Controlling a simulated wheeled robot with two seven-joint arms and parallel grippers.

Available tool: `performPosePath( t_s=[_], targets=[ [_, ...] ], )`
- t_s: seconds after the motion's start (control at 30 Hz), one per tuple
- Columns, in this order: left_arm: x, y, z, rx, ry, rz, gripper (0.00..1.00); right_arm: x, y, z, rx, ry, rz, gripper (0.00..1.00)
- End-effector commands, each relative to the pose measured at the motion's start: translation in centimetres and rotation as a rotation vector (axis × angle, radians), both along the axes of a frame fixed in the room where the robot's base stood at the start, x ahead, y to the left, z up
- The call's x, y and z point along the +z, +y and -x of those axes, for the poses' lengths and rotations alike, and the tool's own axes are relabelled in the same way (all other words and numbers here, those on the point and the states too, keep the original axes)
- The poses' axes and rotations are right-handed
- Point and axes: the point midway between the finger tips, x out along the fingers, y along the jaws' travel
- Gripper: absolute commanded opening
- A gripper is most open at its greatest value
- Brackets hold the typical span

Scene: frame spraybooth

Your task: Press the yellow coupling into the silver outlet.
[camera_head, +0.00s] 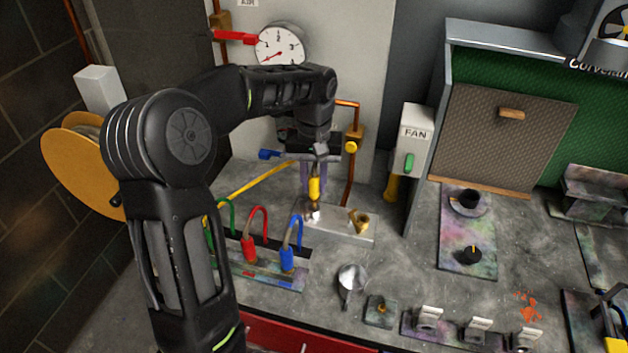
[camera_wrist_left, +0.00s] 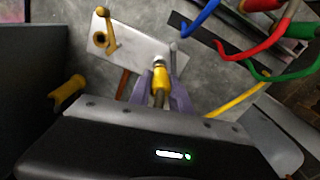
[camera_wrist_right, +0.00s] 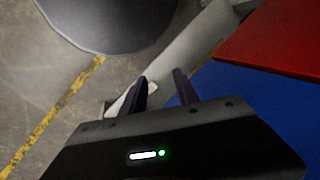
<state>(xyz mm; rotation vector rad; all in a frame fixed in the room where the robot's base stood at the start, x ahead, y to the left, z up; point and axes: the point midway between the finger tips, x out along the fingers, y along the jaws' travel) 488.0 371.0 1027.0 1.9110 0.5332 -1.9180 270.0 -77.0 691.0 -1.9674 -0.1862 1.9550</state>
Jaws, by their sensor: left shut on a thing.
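My left gripper (camera_head: 315,182) is shut on the yellow coupling (camera_head: 314,190), which is held roughly upright above the grey plate (camera_head: 345,233). In the left wrist view the coupling (camera_wrist_left: 160,72) sits between the pale purple fingers (camera_wrist_left: 161,88). A yellow hose (camera_head: 250,181) runs off to the left. My right gripper (camera_wrist_right: 162,90) is open and empty, away from the bench.
A brass outlet (camera_head: 358,220) stands on the same plate to the right. Red (camera_head: 249,247) and blue (camera_head: 287,258) plugs with looped hoses stand in front on the left. A small cup (camera_head: 351,277) lies at the front. A fan switch box (camera_head: 413,140) is at the right.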

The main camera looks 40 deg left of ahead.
Motion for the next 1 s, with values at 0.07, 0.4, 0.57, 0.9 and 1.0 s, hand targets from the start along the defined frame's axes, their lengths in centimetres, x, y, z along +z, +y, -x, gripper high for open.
performPosePath(
  t_s=[0.07,0.4,0.57,0.9,1.0],
  targets=[
    [-0.3,0.0,0.0,0.0,0.0,0.0,0.0,-0.2,0.0,0.0,0.0,0.0,0.0,0.36],
    [-1.0,0.0,0.0,-0.001,0.0,0.0,0.0,-0.7,0.0,0.0,0.0,0.0,0.0,0.36],
    [-1.3,0.0,0.0,-0.001,0.0,0.0,0.0,-1.0,0.0,0.0,0.0,0.0,0.0,0.36],
    [-2.1,0.0,0.0,-0.001,0.0,0.0,0.0,-1.5,0.0,0.0,0.0,0.0,0.0,0.36],
    [-2.3,0.0,0.0,-0.001,0.001,0.001,0.0,-1.7,0.0,0.0,0.0,0.0,0.0,0.36]
  ],
)
